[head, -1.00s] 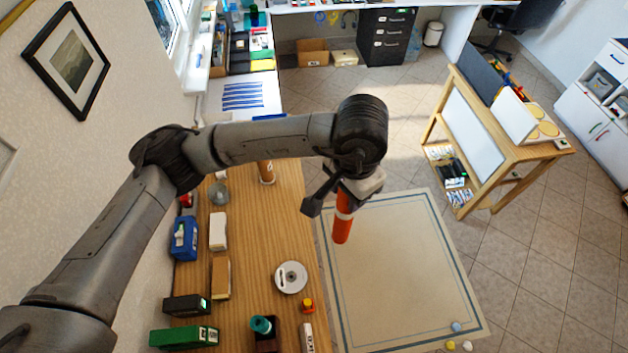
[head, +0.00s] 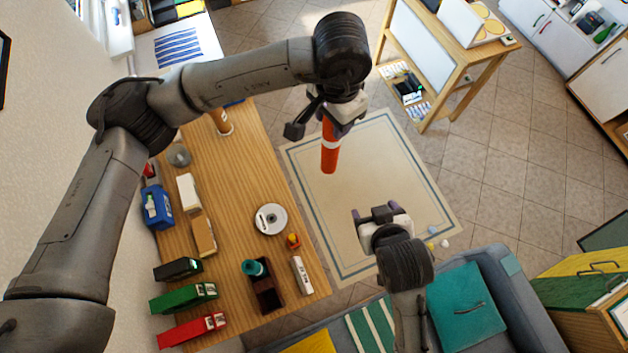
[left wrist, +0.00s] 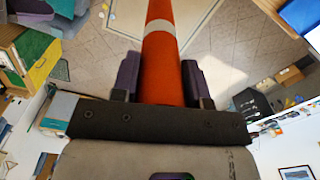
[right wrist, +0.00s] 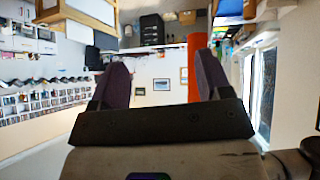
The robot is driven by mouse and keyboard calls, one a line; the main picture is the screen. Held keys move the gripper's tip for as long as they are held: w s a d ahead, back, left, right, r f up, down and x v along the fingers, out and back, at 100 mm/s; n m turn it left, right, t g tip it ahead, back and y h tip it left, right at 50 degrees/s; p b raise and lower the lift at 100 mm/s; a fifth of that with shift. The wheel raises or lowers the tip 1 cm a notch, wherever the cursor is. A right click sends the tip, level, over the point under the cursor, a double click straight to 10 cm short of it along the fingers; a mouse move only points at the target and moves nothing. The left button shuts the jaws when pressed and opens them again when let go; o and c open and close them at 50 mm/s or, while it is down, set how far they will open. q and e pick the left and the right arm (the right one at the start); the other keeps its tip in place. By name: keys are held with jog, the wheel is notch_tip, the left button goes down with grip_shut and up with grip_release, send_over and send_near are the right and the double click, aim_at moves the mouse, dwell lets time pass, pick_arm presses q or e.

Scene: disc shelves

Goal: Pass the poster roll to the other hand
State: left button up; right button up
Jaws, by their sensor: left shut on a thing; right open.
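The poster roll (head: 330,152) is an orange-red tube with a white band. My left gripper (head: 338,112) is shut on its upper end, and the roll hangs almost upright above the rug. In the left wrist view the roll (left wrist: 162,70) runs out between the two fingers. My right gripper (head: 379,212) is open and empty, lower and to the right of the roll in the head view, apart from it. In the right wrist view the roll (right wrist: 197,60) shows beyond the right-hand finger, partly hidden by it.
A wooden table (head: 235,185) with boxes, a white disc (head: 270,219) and a brown tray (head: 267,290) stands at left. A beige rug (head: 310,200) lies on the tiled floor. A wooden easel stand (head: 455,70) is at upper right, and a blue sofa (head: 512,290) at lower right.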

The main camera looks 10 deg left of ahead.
jog(key=w+a+r+n+t, duration=0.2)
jog(key=a+r+n, duration=0.1)
jog(key=a, duration=0.4)
jog(key=n+t+h, duration=0.4)
jog(key=n+t, duration=0.4)
jog(key=n, duration=1.4)
send_near(325, 141)
jog(key=w+n, duration=0.1)
jog(key=w, duration=0.3)
jog(key=w+n, duration=0.2)
jog(key=w, duration=0.1)
jog(key=w+d+n, duration=0.1)
jog(key=w+n, duration=0.1)
jog(key=w, duration=0.2)
jog(key=shift+w+r+y, duration=0.25)
jog(key=shift+w+y, duration=0.15)
